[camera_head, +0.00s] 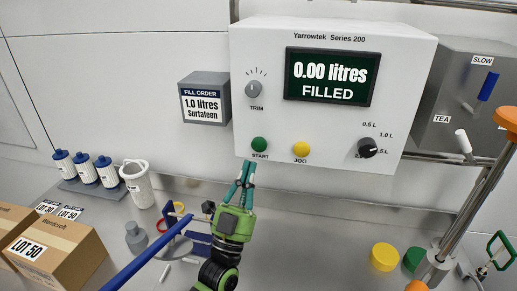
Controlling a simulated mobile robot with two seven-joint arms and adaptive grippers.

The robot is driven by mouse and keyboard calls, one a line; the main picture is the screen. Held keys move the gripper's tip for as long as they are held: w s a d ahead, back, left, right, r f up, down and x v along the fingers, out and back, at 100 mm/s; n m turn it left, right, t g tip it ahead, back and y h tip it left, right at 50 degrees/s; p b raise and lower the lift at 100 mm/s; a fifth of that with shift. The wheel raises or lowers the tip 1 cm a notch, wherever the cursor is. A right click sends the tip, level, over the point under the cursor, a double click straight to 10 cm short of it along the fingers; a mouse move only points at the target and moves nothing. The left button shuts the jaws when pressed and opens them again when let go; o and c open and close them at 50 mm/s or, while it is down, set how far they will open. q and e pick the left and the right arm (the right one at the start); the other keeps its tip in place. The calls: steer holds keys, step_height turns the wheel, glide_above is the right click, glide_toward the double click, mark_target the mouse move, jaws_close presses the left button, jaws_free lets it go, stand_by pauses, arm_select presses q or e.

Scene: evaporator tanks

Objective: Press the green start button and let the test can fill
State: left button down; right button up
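The green start button (259,144) sits at the lower left of the white control box (333,60), above its START label. My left gripper (246,165) points up just below it; its teal fingers are close together and appear shut, with nothing seen between them. I cannot tell whether the tips touch the box, but they show below the button. The display (328,77) reads 0.00 litres FILLED. A black selector knob (367,148) has marks for 0.5 L, 1.0 L and a partly hidden one. I cannot identify the test can with certainty. My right gripper is not in view.
A yellow JOG button (301,149) is right of the start button. The fill order sign (204,104) reads 1.0 litres Surtafeen. A white jug (137,184), a grey bottle-like can (136,238), cartons (62,252) and blue-capped filters (86,169) stand left. A yellow cap (384,257) lies right.

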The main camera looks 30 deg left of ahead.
mark_target(260, 140)
arm_select(q)
steer(key=shift+w+a+b, duration=0.2)
steer(key=shift+w, duration=0.65)
steer(key=shift+w+a+b, duration=0.25)
steer(key=shift+w, duration=0.65)
steer(key=shift+w+a+b, duration=0.2)
steer(key=shift+w, duration=0.65)
steer(key=shift+w, duration=0.1)
steer(key=shift+w+a, duration=0.1)
steer(key=shift+w, duration=0.25)
steer(key=shift+w+a+b, duration=0.15)
steer(key=shift+w+b, duration=0.15)
steer(key=shift+w, duration=0.15)
steer(key=shift+s, duration=0.1)
stand_by(0.3)
steer(key=shift+s+d+p, duration=0.25)
steer(key=shift+s+p, duration=0.2)
steer(key=shift+s, duration=0.35)
